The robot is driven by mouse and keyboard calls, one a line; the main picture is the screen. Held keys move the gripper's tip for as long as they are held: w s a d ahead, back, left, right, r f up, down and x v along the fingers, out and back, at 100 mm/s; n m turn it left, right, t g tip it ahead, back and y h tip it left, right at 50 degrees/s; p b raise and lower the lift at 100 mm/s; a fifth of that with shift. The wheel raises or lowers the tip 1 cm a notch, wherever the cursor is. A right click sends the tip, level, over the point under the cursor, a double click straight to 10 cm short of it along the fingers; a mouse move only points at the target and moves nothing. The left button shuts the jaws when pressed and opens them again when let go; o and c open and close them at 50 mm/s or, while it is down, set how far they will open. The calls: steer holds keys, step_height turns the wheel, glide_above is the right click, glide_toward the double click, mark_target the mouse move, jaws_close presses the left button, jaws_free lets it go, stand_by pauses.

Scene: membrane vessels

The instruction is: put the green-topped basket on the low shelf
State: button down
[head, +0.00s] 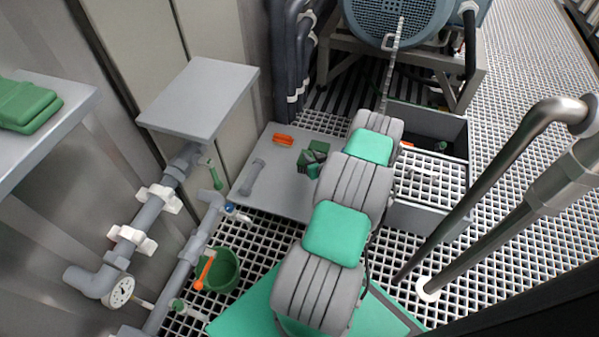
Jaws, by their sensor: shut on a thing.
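My grey arm with teal caps runs up the middle of the head view and hides its own far end. I cannot make out my gripper's fingers or what is between them. No basket with a green top shows clearly. A small dark green block (311,157) shows just left of my arm, over a low grey plate (293,200); whether it rests there or is held, I cannot tell. The plate lies low beside the pipes and may be the low shelf. A higher grey shelf (200,95) stands above the pipes, its top bare.
An orange piece (283,140) and a grey cylinder (252,177) lie on the low plate. A green bucket (226,271) stands on the grating. A grey open box (455,128) is right of my arm, below a blue motor (395,15). Metal handrails (490,180) cross the right side.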

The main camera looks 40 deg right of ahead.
mark_target(301, 171)
steer(key=w+f, duration=0.1)
steer(key=w+a+f+b, duration=0.1)
steer(key=f, duration=0.1)
steer(key=a+f, duration=0.1)
steer(key=f, duration=0.1)
steer(key=shift+w+a+b, duration=0.25)
steer(key=shift+w+b, duration=0.1)
steer(key=shift+w, duration=0.05)
steer(key=shift+w+a+f+b, duration=0.15)
steer(key=shift+f+b, duration=0.4)
steer(key=shift+f, duration=0.4)
steer(key=shift+w+a+f+b, duration=0.15)
steer(key=shift+f+b, duration=0.35)
steer(key=shift+f, duration=0.45)
steer(key=shift+f, duration=0.15)
steer(key=c, duration=1.2)
jaws_free()
steer(key=shift+c, duration=0.2)
steer(key=shift+r, duration=0.25)
steer(key=p+v, duration=0.4)
steer(key=v, duration=0.8)
